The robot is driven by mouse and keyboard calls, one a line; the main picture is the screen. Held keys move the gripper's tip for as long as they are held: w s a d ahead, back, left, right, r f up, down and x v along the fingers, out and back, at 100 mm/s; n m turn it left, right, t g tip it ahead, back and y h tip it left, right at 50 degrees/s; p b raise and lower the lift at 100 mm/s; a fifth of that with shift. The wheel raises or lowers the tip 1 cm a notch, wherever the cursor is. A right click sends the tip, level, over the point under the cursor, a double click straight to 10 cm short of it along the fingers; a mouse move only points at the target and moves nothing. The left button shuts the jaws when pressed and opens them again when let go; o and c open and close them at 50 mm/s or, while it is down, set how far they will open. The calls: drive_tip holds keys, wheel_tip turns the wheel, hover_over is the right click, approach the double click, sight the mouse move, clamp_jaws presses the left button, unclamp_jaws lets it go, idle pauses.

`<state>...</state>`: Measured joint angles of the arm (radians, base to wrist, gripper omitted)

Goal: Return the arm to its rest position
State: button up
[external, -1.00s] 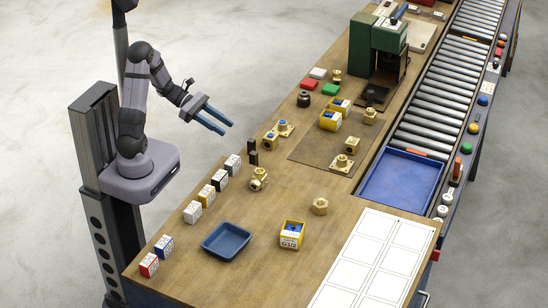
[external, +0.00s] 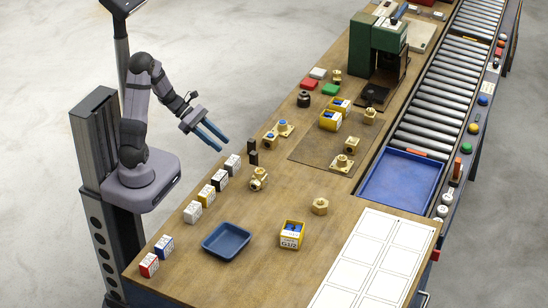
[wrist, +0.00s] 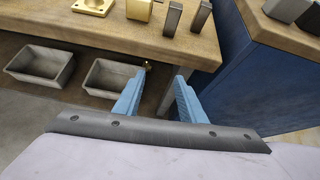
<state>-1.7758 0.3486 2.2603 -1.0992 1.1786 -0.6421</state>
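My gripper (external: 213,138) is in the air off the left edge of the workbench (external: 270,208), with its two blue fingers pointing down and to the right. In the wrist view the fingers (wrist: 157,85) are spread apart with nothing between them. Beyond them the wrist view shows the bench edge and the space under the bench.
Small labelled boxes (external: 192,211) line the bench's left edge. Two dark upright blocks (external: 253,152) and brass fittings (external: 259,179) stand near the gripper's side. A blue tray (external: 227,241) lies on the bench. Grey bins (wrist: 41,64) sit under it.

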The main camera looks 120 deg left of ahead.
drive_tip(key=s+a+f+n+g+y+b, duration=0.1)
drive_tip(key=s+a+f+g+y+b, duration=0.2)
drive_tip(key=f+b, duration=0.7)
drive_tip(key=s+a+f+n+g+y+b, duration=0.1)
drive_tip(key=s+a+f+g+b, duration=0.45)
drive_tip(key=f, duration=0.75)
drive_tip(key=s+a+f+n+g+y+b, duration=0.1)
drive_tip(key=s+a+f+g+b, duration=0.1)
drive_tip(key=f+b, duration=0.9)
drive_tip(key=w+d+r+m+h+p, duration=0.3)
drive_tip(key=w+d+r+m+p, duration=1.1)
drive_tip(key=m+p, duration=0.45)
drive_tip(key=s+d+r+m+g+h+p, duration=0.2)
drive_tip(key=d+r+m+g+h+p, duration=0.1)
drive_tip(key=d+r+m+p, duration=1.35)
drive_tip(key=w+d+r+m+t+y+b, duration=0.15)
drive_tip(key=w+d+m+b, duration=0.35)
drive_tip(key=d, duration=0.7)
wheel_tip(320, 180, up, 14)
drive_tip(key=p, duration=1.5)
drive_tip(key=shift+w+a+r+t, duration=0.25)
drive_tip(key=shift+w+a+t, duration=0.05)
drive_tip(key=shift+w+a, duration=0.15)
